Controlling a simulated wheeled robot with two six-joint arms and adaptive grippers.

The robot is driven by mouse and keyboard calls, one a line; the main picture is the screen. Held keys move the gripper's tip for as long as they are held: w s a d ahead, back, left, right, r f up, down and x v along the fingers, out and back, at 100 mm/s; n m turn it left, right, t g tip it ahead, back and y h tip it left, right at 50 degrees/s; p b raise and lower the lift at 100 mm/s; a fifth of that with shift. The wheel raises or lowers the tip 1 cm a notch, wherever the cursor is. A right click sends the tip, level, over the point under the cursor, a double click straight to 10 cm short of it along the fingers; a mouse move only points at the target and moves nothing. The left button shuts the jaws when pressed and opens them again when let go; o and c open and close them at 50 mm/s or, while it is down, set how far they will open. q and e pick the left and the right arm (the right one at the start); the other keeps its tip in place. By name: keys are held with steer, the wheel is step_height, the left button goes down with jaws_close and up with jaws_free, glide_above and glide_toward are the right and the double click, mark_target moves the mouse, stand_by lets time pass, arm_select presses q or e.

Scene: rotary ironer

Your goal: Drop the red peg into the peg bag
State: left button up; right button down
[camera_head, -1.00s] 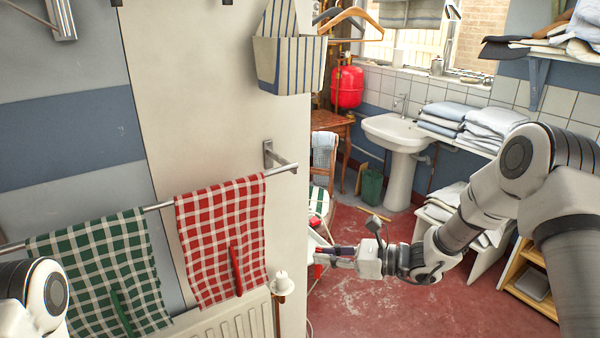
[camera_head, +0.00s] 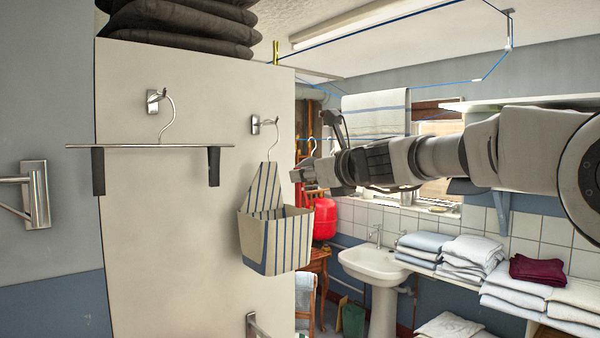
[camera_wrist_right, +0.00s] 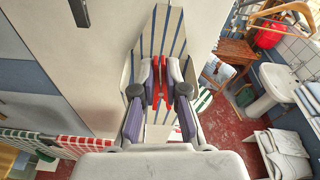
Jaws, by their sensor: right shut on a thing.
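The peg bag (camera_head: 276,238), cream with blue stripes and an open pocket, hangs from a hook on the pale door. My right gripper (camera_head: 303,174) is up at the bag's right, above the level of its pocket rim in the picture. It is shut on the red peg (camera_head: 295,176). In the right wrist view the red peg (camera_wrist_right: 156,88) stands between the two fingers, with the striped bag (camera_wrist_right: 180,38) behind and around the fingertips. My fingers hide part of the bag's opening there. My left gripper is not in view.
A clip hanger (camera_head: 150,146) hangs on the door left of the bag. A red tank (camera_head: 325,219), a sink (camera_head: 372,265) and folded linen (camera_head: 470,258) are behind at the right. Checked towels (camera_wrist_right: 85,143) hang low at the left in the wrist view.

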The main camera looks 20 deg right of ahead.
mark_target(279, 181)
steer(key=shift+d+f, duration=0.15)
steer(key=shift+d, duration=0.1)
steer(key=x, duration=0.9)
steer(key=shift+f, duration=0.25)
steer(key=shift+s+a, duration=0.1)
steer(key=shift+s, duration=0.05)
steer(key=c, duration=0.7)
jaws_free()
steer(key=shift+o, duration=0.2)
